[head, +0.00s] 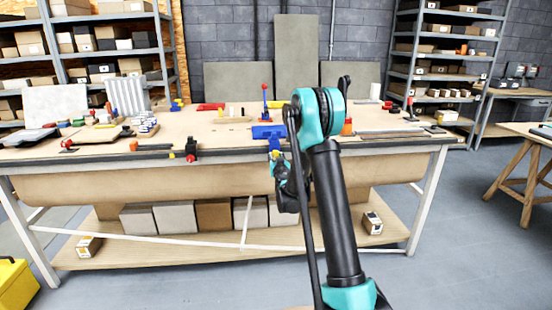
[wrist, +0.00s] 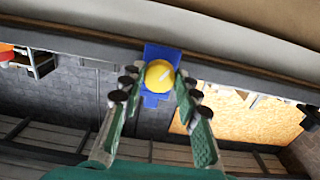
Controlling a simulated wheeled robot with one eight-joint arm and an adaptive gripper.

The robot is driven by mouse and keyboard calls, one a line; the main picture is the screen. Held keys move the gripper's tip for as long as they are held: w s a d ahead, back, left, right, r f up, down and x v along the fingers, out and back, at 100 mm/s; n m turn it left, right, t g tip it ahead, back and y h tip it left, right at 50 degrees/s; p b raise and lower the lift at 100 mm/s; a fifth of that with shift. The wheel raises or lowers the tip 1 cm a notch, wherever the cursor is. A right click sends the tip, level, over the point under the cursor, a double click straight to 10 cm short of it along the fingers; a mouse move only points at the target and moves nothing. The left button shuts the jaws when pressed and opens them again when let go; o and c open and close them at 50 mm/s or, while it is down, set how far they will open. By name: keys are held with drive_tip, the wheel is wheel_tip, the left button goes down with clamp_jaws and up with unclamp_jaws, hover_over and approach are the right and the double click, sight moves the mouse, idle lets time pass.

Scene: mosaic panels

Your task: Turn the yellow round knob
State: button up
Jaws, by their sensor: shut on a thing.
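The yellow round knob (wrist: 159,74) sits in front of a blue mount (wrist: 160,98) in the wrist view, at the edge of the workbench. My gripper (wrist: 158,80) has its two green fingers with dark pads on either side of the knob, closed against it. In the head view the blue mount (head: 269,131) is at the bench's front edge, and my gripper (head: 283,168) is just below it, partly hidden by my own arm. The knob is mostly covered there.
The workbench top (head: 225,135) carries a red-handled blue post (head: 264,100), a dark clamp with red (head: 191,150) and several small tools. Boxes (head: 175,216) stand on the lower shelf. Shelving (head: 445,60) is behind at right. A yellow case (head: 14,283) is on the floor at left.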

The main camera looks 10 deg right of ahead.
drive_tip(key=c, duration=0.5)
drive_tip(key=shift+n, duration=0.3)
drive_tip(key=n, duration=1.1)
drive_tip(key=shift+d+n, duration=0.1)
drive_tip(key=shift+n, duration=0.2)
drive_tip(key=n, duration=0.6)
drive_tip(key=shift+s+r, duration=0.1)
drive_tip(key=n, duration=0.5)
drive_tip(key=shift+n, duration=0.3)
drive_tip(key=o, duration=1.2)
drive_tip(key=shift+c, duration=0.2)
